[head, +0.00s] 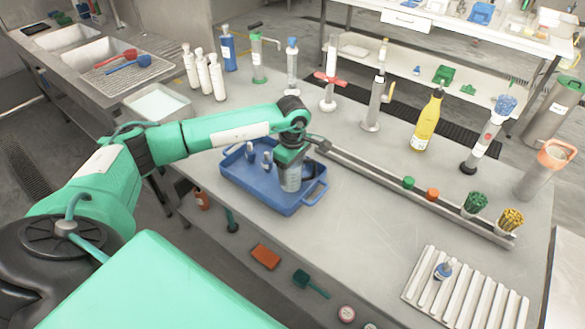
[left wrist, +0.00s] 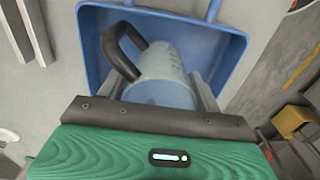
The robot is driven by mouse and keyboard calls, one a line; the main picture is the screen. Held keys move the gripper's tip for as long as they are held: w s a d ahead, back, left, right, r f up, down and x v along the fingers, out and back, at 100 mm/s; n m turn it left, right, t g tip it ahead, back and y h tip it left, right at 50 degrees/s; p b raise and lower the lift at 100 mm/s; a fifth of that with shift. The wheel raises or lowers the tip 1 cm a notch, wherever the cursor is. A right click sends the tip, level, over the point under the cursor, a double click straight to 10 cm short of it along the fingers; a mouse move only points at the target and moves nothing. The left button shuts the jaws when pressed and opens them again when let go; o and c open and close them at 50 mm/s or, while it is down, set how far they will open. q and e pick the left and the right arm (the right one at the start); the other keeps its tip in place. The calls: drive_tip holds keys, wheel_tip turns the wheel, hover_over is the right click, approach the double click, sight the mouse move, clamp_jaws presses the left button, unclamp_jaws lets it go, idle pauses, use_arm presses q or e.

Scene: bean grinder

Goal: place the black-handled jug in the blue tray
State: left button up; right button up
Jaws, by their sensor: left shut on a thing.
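The jug (head: 291,179) is pale grey-blue and held upright or nearly so over the blue tray (head: 257,192). My left gripper (head: 290,160) is shut on it from above. In the left wrist view the jug (left wrist: 165,72) sits between the fingers, with its black handle (left wrist: 117,50) toward the upper left. The blue tray (left wrist: 97,30) lies behind it there. Whether the jug's base touches the tray floor I cannot tell. My right gripper is not in view.
A long metal rail (head: 370,172) runs right of the tray. A yellow bottle (head: 427,120) and several tall cylinders stand behind. A white ribbed rack (head: 462,290) lies front right. The bench's middle front is bare.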

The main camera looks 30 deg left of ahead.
use_arm(q)
drive_tip(key=shift+f, duration=0.15)
drive_tip(key=o, duration=1)
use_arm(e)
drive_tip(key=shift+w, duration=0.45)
